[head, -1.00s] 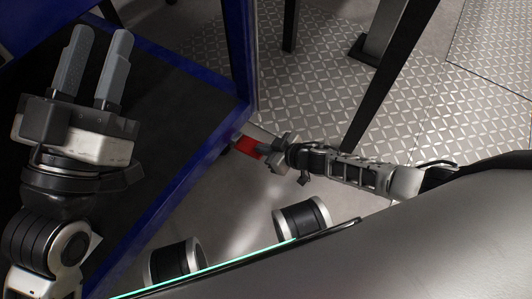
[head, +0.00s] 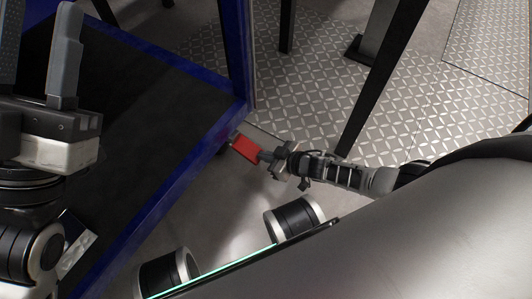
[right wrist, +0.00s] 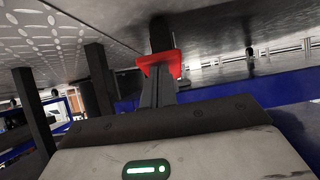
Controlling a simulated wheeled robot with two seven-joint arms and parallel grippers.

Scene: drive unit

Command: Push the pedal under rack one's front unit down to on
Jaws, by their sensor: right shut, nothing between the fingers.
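The red pedal (head: 243,149) sits low at the near corner of the blue-framed rack (head: 206,140). My right gripper (head: 262,156) is shut and empty, its fingertips at the pedal's right end. In the right wrist view the red pedal (right wrist: 158,60) lies across the tips of my right gripper's closed fingers (right wrist: 156,82). I cannot tell whether they touch, or whether the pedal is up or down. My left gripper (head: 40,18) is at the left edge of the head view, open and empty, over the rack's dark shelf.
The rack's dark shelf (head: 140,120) and a blue post (head: 235,50) stand left of the pedal. A dark slanting leg (head: 375,85) stands beyond my right arm. Patterned metal floor (head: 320,90) lies behind.

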